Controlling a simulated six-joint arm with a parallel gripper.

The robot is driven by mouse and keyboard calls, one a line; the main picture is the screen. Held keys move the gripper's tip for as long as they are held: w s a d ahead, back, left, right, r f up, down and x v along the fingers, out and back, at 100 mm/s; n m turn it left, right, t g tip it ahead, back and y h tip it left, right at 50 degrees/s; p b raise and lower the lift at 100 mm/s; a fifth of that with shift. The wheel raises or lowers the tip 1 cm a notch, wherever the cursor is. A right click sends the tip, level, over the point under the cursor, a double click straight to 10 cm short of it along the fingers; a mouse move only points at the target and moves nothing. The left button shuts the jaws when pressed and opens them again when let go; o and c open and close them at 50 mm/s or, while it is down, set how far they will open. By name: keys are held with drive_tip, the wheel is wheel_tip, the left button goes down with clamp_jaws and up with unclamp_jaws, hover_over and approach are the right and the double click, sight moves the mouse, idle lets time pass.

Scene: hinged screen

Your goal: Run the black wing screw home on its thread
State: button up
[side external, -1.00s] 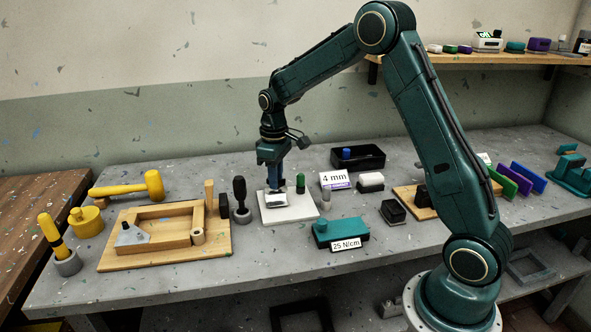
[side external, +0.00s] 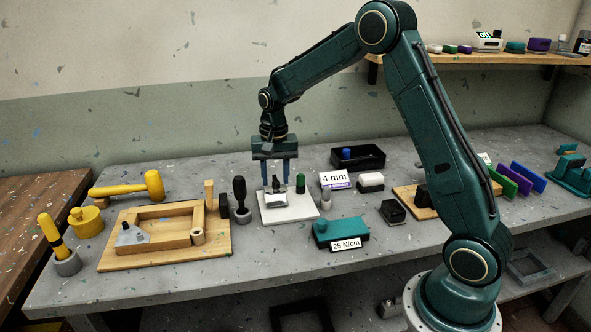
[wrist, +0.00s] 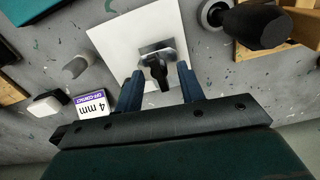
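The black wing screw (side external: 276,184) stands upright at the small silvery metal block (side external: 276,200) on the white plate (side external: 300,213). My gripper (side external: 279,183) is over the block, its two blue fingers pointing down and spread apart. In the wrist view the wing screw (wrist: 157,72) shows between the open fingertips (wrist: 160,70), with a gap on each side, and the block (wrist: 168,46) is just beyond them. I see no contact between fingers and screw. The thread is hidden, so I cannot tell how deep the screw sits.
A green-topped peg (side external: 300,183) stands close to the right finger in the side view. A black-handled tool (side external: 240,195) stands left of the plate.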

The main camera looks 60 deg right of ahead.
drive_tip(key=shift+r, duration=1.6)
drive_tip(key=shift+r, duration=0.1)
drive_tip(key=shift+s+a+r, duration=0.1)
drive_tip(key=shift+s+r, duration=0.05)
drive_tip(key=s+a+r+n+t, duration=0.3)
drive_tip(key=s+a+r+n, duration=0.3)
drive_tip(key=s+r, duration=0.65)
drive_tip(key=s+a+n+t, duration=0.1)
drive_tip(key=s+a+n, duration=0.1)
drive_tip(key=s, duration=0.6)
drive_tip(key=s+a+n+t, duration=0.1)
drive_tip(key=s+a+n, duration=0.1)
drive_tip(key=s, duration=0.6)
drive_tip(key=shift+a+f+t, duration=0.3)
drive_tip(key=shift+a+f, duration=0.05)
drive_tip(key=shift+a, duration=0.2)
